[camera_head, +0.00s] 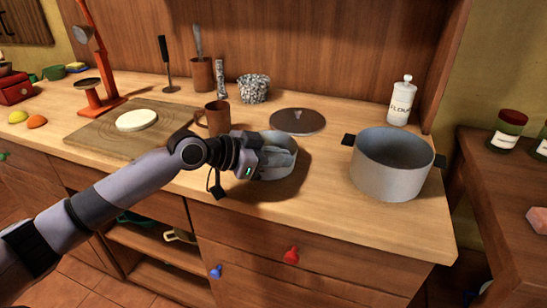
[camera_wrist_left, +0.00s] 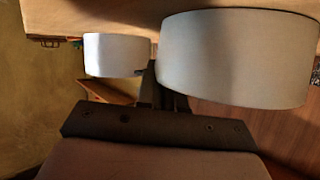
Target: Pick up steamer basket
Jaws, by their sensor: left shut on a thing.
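The steamer basket (camera_head: 282,173), a round pale grey vessel, is at the middle of the wooden counter, partly hidden by my left gripper (camera_head: 284,155). The gripper reaches over it from the left and is shut on its near-left side. In the left wrist view the basket (camera_wrist_left: 238,60) fills the upper right as a large smooth pale wall beyond the gripper. I cannot tell whether it rests on the counter or hangs just above it. My right gripper is not in view.
A large grey pot (camera_head: 385,172) with dark handles stands to the right; a dark round lid (camera_head: 298,121) lies behind. A brown mug (camera_head: 217,117) is close behind my left wrist. A cutting board (camera_head: 105,136) lies left. The counter's front edge is near.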

